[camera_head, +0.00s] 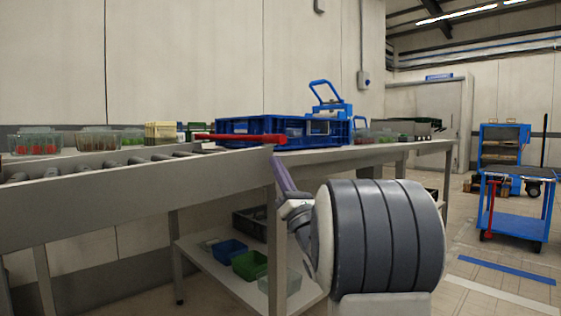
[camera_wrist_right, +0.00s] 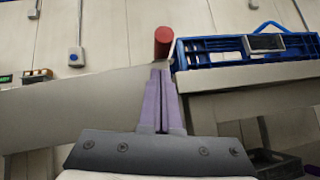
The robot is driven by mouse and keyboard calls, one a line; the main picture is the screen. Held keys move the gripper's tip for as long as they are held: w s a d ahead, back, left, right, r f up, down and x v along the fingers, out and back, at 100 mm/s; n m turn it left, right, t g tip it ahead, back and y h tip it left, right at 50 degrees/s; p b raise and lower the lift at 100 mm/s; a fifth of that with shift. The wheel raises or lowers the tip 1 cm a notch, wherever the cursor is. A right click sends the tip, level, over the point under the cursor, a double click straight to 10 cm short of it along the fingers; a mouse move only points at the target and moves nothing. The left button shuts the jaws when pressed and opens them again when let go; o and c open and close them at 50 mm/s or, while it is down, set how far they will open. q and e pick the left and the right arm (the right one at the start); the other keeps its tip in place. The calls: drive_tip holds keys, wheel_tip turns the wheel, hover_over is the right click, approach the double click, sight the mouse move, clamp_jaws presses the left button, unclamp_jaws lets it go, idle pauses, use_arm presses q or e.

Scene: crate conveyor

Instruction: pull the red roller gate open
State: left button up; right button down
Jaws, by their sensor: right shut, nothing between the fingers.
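The red roller gate (camera_head: 240,138) is a long red bar lying across the end of the roller conveyor, in front of the blue crate. Its round end (camera_wrist_right: 163,42) shows in the right wrist view, just beyond my fingertips. My right gripper (camera_head: 274,161) reaches up to the gate's right end from below, beside the conveyor edge. In the right wrist view its purple fingers (camera_wrist_right: 160,72) are shut together with nothing between them. I cannot tell if the tips touch the bar. My left gripper is not in view.
The blue crate (camera_head: 341,134) stands on the table behind the gate. Clear boxes of produce (camera_head: 38,143) stand behind the rollers (camera_head: 90,168). A lower shelf holds a green bin (camera_head: 249,264) and a blue bin (camera_head: 230,249). A blue cart (camera_head: 515,222) stands far right, with open floor before it.

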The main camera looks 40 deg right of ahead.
drive_tip(key=shift+d+r, duration=0.2)
drive_tip(key=shift+r, duration=0.9)
drive_tip(key=shift+d, duration=0.1)
